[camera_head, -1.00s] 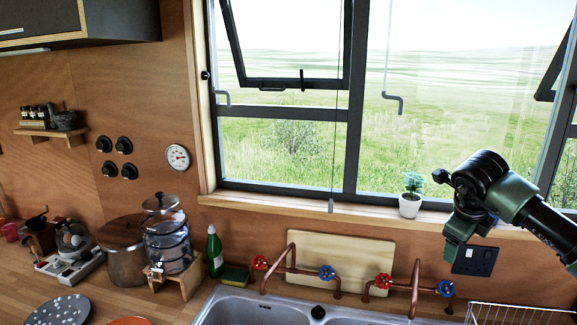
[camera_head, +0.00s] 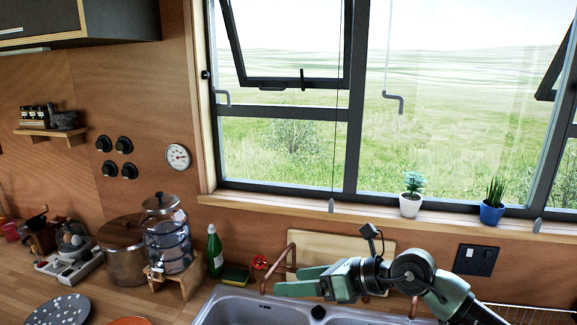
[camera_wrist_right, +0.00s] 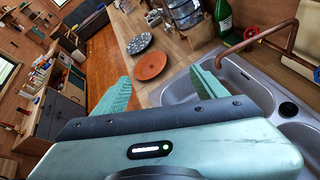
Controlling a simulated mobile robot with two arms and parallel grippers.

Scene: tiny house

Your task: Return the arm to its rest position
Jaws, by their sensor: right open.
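My right gripper (camera_head: 287,281) is green and points left over the sink area in the head view. Its two fingers are apart and nothing is between them. In the right wrist view the open fingers (camera_wrist_right: 160,76) frame the floor and the counter edge, with an orange plate (camera_wrist_right: 150,65) beyond. My right arm comes in from the lower right and hides part of the copper taps and the cutting board. My left arm and gripper are not in view.
The steel sink (camera_head: 240,310) lies below the gripper. A copper tap pipe (camera_head: 275,268), a green bottle (camera_head: 214,250) and a glass dispenser (camera_head: 167,240) stand near it. A white plant pot (camera_head: 410,205) and a blue one (camera_head: 491,214) stand on the windowsill.

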